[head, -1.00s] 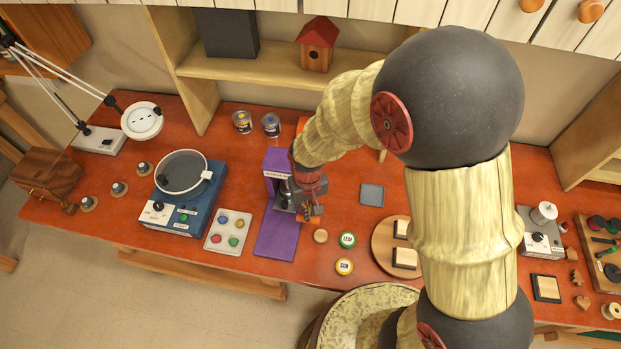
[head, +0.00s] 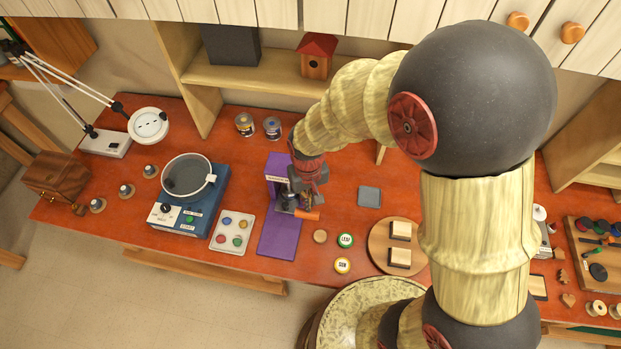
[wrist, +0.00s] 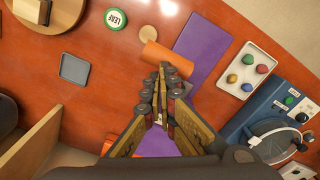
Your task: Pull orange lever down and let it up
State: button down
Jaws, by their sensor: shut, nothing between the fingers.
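The orange lever (head: 307,215) is a short orange bar at the front of a purple press (head: 280,235) on the red bench. In the wrist view the orange lever (wrist: 168,58) lies just beyond my fingertips, beside the purple base (wrist: 203,45). My gripper (wrist: 161,70) is shut and empty, its tips close to the lever's edge; I cannot tell if they touch it. In the head view my gripper (head: 305,203) hangs over the press and hides much of its middle.
Left of the press are a tray of coloured buttons (head: 232,231) and a blue machine (head: 188,200). To the right lie a grey square tray (head: 369,196), LEAF (head: 345,240) and SUN (head: 342,265) discs, and a round wooden board (head: 380,250). A shelf (head: 270,78) stands behind.

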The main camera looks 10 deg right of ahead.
notch_tip(320, 180, up, 11)
jog(key=p, duration=0.6)
jog(key=shift+f+p, duration=0.2)
jog(key=shift+p, duration=0.15)
